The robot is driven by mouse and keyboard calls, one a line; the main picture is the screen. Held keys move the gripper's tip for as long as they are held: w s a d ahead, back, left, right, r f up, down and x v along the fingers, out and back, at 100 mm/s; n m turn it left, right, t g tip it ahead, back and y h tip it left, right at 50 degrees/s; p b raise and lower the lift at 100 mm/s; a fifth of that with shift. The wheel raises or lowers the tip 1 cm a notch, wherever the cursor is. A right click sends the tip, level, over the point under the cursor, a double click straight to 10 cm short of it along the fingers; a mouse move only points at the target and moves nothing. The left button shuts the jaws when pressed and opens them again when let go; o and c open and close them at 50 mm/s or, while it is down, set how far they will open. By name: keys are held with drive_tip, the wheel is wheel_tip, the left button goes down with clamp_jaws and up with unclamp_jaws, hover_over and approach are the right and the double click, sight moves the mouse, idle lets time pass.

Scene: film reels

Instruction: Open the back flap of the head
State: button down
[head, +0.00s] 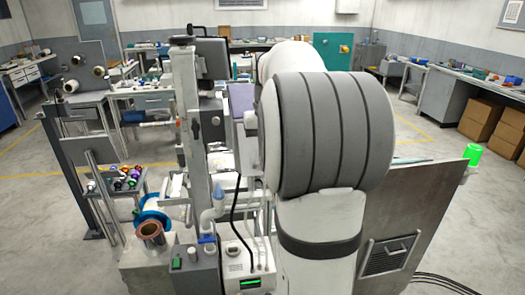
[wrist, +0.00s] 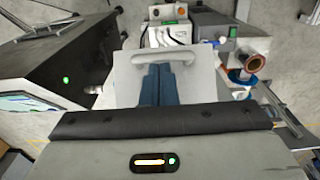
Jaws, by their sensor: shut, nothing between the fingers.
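A light grey panel with a rounded bar handle (wrist: 163,57) lies ahead of my gripper in the wrist view. It looks like the flap of the head, though I cannot be sure; it appears closed. My gripper (wrist: 156,72) shows as two dark blue fingers, shut together with nothing between them. The fingers point at the panel, below its handle in the picture. I cannot tell whether they touch it. In the head view my large white and grey arm hides my gripper and most of the machine's head.
A dark cabinet (wrist: 65,72) with a green light stands left in the wrist view. A copper-coloured spool (head: 151,232) and a blue-rimmed spool lie by a grey box (head: 195,270). A tall grey post (head: 187,110) stands left of my arm.

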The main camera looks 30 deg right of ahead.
idle(0.3)
drive_tip(key=shift+r, duration=0.1)
wheel_tip(320, 180, up, 10)
drive_tip(key=p, duration=0.8)
drive_tip(key=shift+s, duration=0.1)
drive_tip(key=s+a+f+n+t+b, duration=0.3)
drive_tip(key=s+a+f+b, duration=0.4)
drive_tip(key=s+a+f, duration=1)
drive_tip(key=a+f+n, duration=0.1)
drive_tip(key=a+f, duration=0.1)
drive_tip(key=a, duration=0.2)
drive_tip(key=shift+s+n, duration=0.25)
drive_tip(key=shift+n, duration=0.05)
idle(1.1)
